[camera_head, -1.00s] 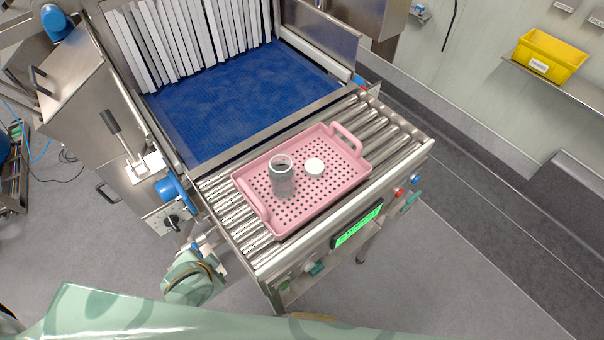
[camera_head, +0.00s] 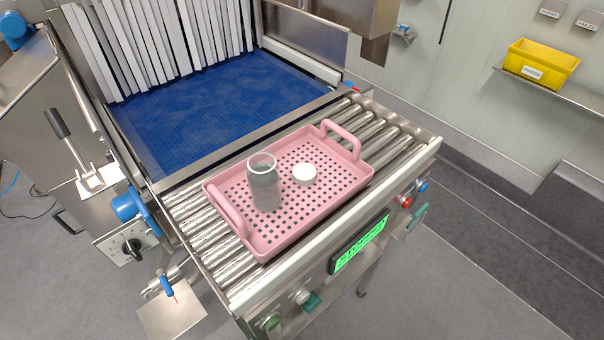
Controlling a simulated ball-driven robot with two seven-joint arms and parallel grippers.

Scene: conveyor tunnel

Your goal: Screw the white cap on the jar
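The jar (camera_head: 265,185) is clear grey with a pale open rim. It stands upright in the pink perforated tray (camera_head: 287,243), left of the tray's middle. The white cap (camera_head: 304,174) lies flat in the same tray, just right of the jar and apart from it. Neither of my grippers is in view, so their state is hidden.
The tray sits on a metal roller conveyor (camera_head: 375,130) before a blue belt (camera_head: 210,112) and a tunnel with white strip curtains (camera_head: 165,45). A lever (camera_head: 62,130) stands at left. A green display (camera_head: 360,243) is on the front rail. A yellow bin (camera_head: 541,65) is on a shelf at right.

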